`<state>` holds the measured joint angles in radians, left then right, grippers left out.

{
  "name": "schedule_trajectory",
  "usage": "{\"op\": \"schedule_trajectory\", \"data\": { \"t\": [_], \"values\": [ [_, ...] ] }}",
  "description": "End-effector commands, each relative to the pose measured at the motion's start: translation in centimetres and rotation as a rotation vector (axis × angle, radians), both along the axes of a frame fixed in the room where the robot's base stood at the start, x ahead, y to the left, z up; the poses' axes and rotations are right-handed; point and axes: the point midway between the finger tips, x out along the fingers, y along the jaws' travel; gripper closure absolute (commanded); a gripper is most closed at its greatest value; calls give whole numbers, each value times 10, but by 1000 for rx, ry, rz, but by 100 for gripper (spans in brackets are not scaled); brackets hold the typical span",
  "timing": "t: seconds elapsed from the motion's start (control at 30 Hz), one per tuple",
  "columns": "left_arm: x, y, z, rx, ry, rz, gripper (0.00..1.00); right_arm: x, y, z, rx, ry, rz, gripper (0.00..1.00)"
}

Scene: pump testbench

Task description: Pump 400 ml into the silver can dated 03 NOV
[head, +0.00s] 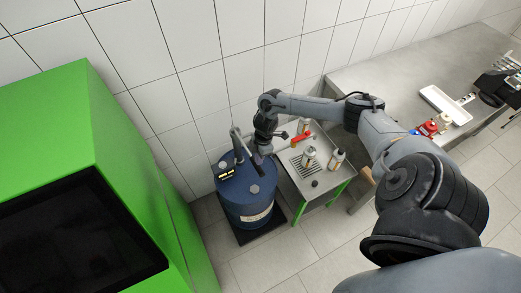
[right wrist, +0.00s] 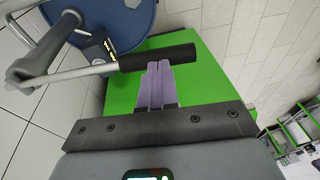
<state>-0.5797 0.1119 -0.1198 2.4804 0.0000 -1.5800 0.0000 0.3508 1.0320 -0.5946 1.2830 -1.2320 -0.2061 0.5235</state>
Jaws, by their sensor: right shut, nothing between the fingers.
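The pump's display (head: 226,175) is lit yellow, too small to read. My right gripper (head: 258,160) is over the drum beside the pump. In the right wrist view its purple fingers (right wrist: 156,68) are shut and empty. Their tips are at the black grip of the pump lever (right wrist: 157,57); I cannot tell whether they touch it. A silver can (head: 309,155) stands on the small table's grate, with others at the right (head: 337,159) and back (head: 305,125). Their dates are unreadable. My left gripper is out of view.
The small steel table (head: 325,188) has green legs and carries a red item (head: 301,138) and a dark cap (head: 315,183). A green cabinet (head: 75,140) stands left. A steel bench (head: 400,80) at right holds a white tray (head: 445,103) and small bottles.

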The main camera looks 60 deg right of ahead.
Motion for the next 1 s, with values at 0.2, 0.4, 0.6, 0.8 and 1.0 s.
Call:
{"op": "schedule_trajectory", "data": {
  "t": [0.2,0.4,0.6,0.8,1.0],
  "values": [
    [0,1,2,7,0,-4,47,1,3,-12,-1,-1,0,100],
    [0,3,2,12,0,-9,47,1,3,-13,-1,0,1,100],
    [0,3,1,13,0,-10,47,1,3,-13,-2,-1,1,100],
    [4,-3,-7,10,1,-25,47,1,8,-24,-17,-27,7,100],
    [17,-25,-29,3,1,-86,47,0,14,-53,-73,-110,11,100]
  ]
}}
